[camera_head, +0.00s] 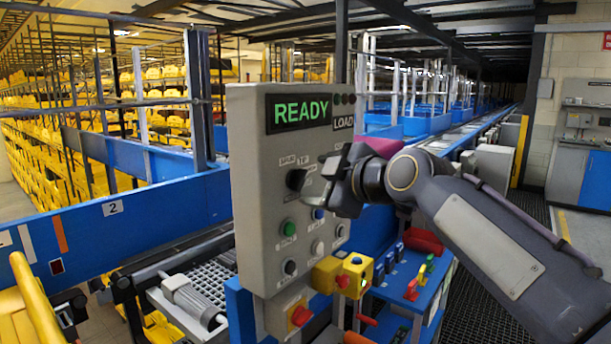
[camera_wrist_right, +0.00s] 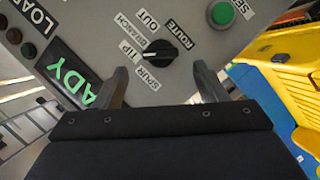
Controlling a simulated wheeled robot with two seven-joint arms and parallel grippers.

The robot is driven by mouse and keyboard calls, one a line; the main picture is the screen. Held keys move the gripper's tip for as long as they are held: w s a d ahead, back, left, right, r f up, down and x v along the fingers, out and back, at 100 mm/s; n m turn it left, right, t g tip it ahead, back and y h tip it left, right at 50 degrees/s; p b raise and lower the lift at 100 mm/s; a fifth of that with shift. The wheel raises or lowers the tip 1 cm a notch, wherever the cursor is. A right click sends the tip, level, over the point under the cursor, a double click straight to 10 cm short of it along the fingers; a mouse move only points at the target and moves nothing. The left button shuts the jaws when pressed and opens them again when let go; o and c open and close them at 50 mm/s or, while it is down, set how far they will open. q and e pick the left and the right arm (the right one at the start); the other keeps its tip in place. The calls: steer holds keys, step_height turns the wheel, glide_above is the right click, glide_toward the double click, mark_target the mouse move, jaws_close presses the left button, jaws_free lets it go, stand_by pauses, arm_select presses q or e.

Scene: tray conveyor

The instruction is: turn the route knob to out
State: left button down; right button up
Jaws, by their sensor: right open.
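The black route knob (camera_wrist_right: 168,50) sits on the grey control panel (camera_head: 255,190), beside its ROUTE label. In the head view the knob (camera_head: 296,179) is on the panel's upper middle. My right gripper (camera_wrist_right: 160,75) is open and empty, its two fingers apart and pointing at the panel near the knob, which shows between and just beyond the fingertips. In the head view this gripper (camera_head: 328,182) is close to the panel, right of the knob. My left gripper is not in view.
A green READY display (camera_head: 300,112) tops the panel. A green button (camera_head: 289,228) and blue button (camera_head: 318,213) lie below the knob. A red emergency button (camera_head: 300,316) and yellow button box (camera_head: 356,270) are lower. Blue conveyor side rails (camera_head: 160,215) run left.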

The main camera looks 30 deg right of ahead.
mark_target(303, 180)
steer(key=shift+p+x, duration=0.65)
steer(key=shift+x, duration=2.05)
steer(key=shift+d, duration=0.1)
steer(key=c, duration=1)
